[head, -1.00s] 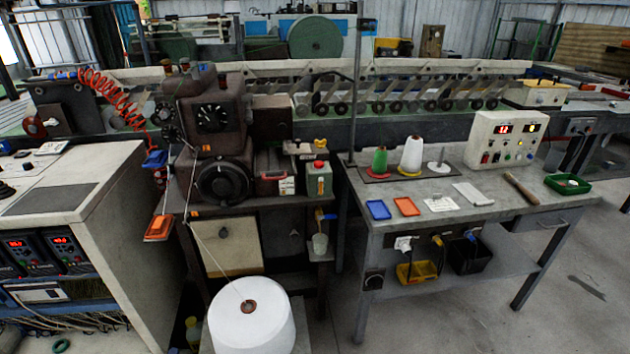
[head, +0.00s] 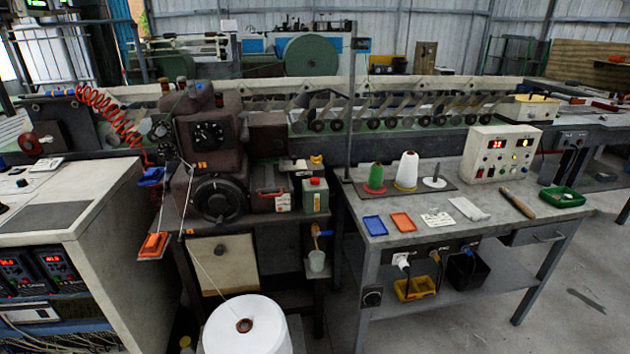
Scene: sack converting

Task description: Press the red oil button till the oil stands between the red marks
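The dark brown sewing machine head (head: 212,140) stands left of centre on its stand, with a black dial on its face and a black handwheel (head: 220,199) below. A green oil can with a red cap (head: 314,196) stands to its right. A small yellow part (head: 316,159) sits on the ledge above the can. The red oil button and the red oil marks are too small to make out from here. Neither of my grippers is in view.
A large white thread cone (head: 250,330) stands low in front of the machine. A grey workbench (head: 400,236) at right bears cones, trays and a control box (head: 502,153). A white cabinet (head: 110,215) stands at left. Open floor lies at the right front.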

